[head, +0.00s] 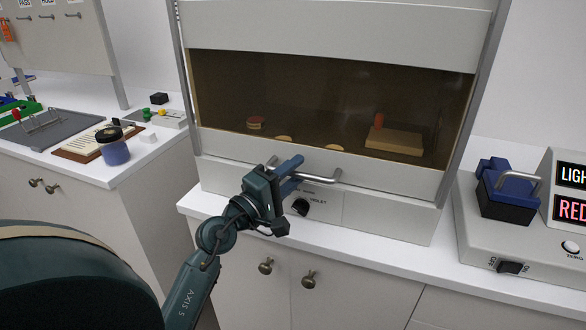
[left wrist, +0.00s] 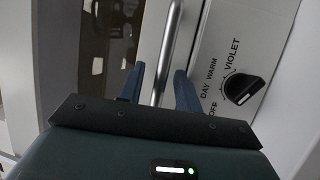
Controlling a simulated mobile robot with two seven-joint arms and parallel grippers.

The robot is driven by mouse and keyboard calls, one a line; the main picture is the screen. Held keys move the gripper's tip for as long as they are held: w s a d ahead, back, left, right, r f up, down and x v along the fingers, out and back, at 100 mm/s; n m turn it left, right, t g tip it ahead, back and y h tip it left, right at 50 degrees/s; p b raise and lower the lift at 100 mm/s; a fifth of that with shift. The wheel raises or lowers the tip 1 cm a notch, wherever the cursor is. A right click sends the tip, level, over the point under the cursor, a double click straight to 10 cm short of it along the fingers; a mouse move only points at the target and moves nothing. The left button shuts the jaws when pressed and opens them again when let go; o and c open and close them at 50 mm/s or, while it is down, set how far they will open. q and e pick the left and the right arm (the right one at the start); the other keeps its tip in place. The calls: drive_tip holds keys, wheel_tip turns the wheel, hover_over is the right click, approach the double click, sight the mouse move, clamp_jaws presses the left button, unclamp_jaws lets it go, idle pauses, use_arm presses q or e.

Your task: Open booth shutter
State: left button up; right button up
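The booth shutter (head: 400,176) is down across the booth front, with a dark tinted window (head: 310,85) above its pale lower rail. A silver bar handle (head: 325,180) runs across that rail. My left gripper (head: 291,174) is at the left part of the handle with its blue fingers apart. In the left wrist view, the handle (left wrist: 167,50) runs between the two open fingertips (left wrist: 159,84), with gaps visible on both sides. The fingers do not look closed on it. My right gripper is in neither view.
A black knob (head: 300,207) marked with light settings sits below the handle. Behind the window are a block (head: 394,140) and several small items. A blue-black device (head: 505,190) stands on the right counter. A lidded jar (head: 114,150) stands on the left counter.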

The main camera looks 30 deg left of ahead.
use_arm(q)
clamp_jaws()
idle(0.4)
